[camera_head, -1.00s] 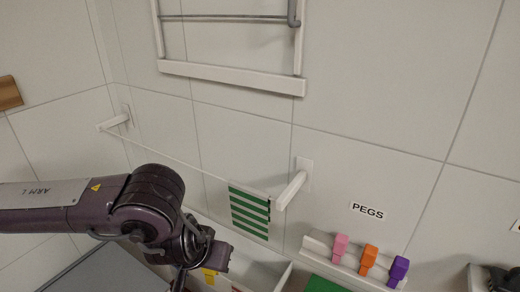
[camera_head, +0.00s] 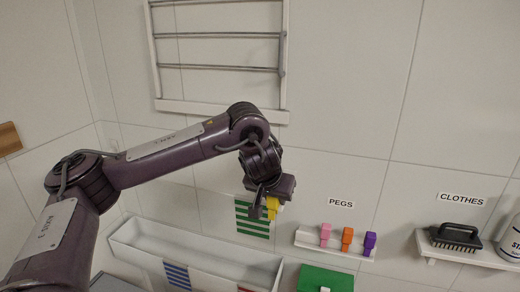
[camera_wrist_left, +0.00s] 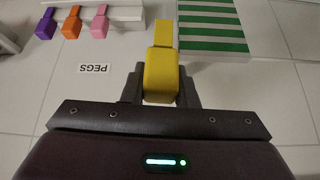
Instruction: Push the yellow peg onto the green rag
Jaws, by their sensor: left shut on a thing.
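The green-and-white striped rag (camera_head: 250,222) hangs below my left gripper in the head view. It also shows at the top right of the left wrist view (camera_wrist_left: 210,28). My left gripper (camera_head: 262,207) is shut on the yellow peg (camera_head: 272,207). In the left wrist view the yellow peg (camera_wrist_left: 161,72) stands out between the two fingers (camera_wrist_left: 161,88), its narrow end pointing away beside the rag's edge. I cannot tell whether the peg touches the rag. My gripper hides the rag's top in the head view. My right gripper is not in view.
A white shelf (camera_head: 335,247) below the PEGS label holds a pink peg (camera_head: 325,234), an orange peg (camera_head: 347,238) and a purple peg (camera_head: 369,243). A brush (camera_head: 456,236) sits farther right. A white trough (camera_head: 200,255) lies below, and a wall rack (camera_head: 218,108) is above.

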